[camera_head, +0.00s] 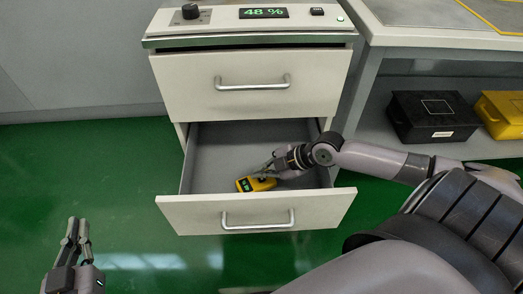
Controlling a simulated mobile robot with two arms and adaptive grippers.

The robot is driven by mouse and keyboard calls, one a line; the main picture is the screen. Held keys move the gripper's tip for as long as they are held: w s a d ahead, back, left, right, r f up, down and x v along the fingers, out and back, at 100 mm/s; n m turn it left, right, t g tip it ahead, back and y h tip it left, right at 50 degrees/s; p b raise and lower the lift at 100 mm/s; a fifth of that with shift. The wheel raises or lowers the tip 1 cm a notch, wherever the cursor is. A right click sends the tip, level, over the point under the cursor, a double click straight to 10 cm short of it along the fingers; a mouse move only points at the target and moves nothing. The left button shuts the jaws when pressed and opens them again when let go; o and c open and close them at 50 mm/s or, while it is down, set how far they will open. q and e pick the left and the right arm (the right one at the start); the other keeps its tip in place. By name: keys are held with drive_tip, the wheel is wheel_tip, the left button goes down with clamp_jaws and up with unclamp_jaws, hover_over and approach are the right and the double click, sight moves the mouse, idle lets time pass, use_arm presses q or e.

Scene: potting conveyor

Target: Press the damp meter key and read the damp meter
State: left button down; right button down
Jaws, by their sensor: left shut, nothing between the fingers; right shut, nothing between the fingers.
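The yellow damp meter (264,185) lies inside the open lower drawer (178,212). Its small dark screen is lit with green digits, too small to read surely. My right gripper (264,171) reaches into the drawer from the right and is shut, with its fingertips at the meter's top. I cannot tell whether they touch the key, which the fingers partly hide. My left gripper (76,232) is shut and empty over the green floor at the lower left, away from the drawer.
The closed upper drawer (252,82) sits above the open one. On the cabinet top are a black knob (190,11) and a display (263,13) reading 48 %. A black box (434,116) and a yellow box (503,113) stand on the right shelf.

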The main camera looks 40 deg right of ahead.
sight(261, 181)
idle(0.3)
